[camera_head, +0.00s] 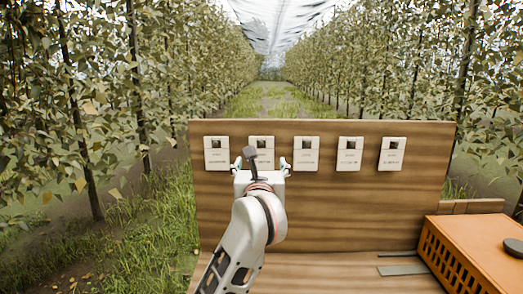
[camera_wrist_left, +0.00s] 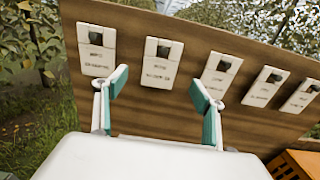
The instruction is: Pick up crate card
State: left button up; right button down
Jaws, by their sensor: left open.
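Several white crate cards with a dark square and small print sit in a row on an upright wooden board (camera_head: 330,220). The second card from the left (camera_head: 262,143) is behind my left gripper (camera_head: 261,164); this card also shows in the left wrist view (camera_wrist_left: 161,66). My left gripper is open and empty, its fingers (camera_wrist_left: 160,90) spread to either side of that card's lower part. In the wrist view a gap shows between fingertips and card. The card's lower middle is hidden by my gripper in the head view. My right gripper is not in view.
Neighbouring cards stand close on both sides, the leftmost (camera_head: 217,154) and the middle one (camera_head: 305,153). Grey flat strips (camera_head: 402,269) lie on the wooden shelf. Tree rows flank the grass lane.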

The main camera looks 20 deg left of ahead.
aim_at(261, 153)
pick_arm(q)
jog(key=x, duration=0.7)
jog(key=shift+w, duration=0.1)
jog(key=shift+w+a, duration=0.1)
jog(key=shift+w, duration=0.2)
jog(key=c, duration=1)
jog(key=shift+c, duration=0.3)
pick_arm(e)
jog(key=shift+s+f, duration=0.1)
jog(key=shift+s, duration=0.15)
pick_arm(q)
jog(key=shift+r, duration=0.1)
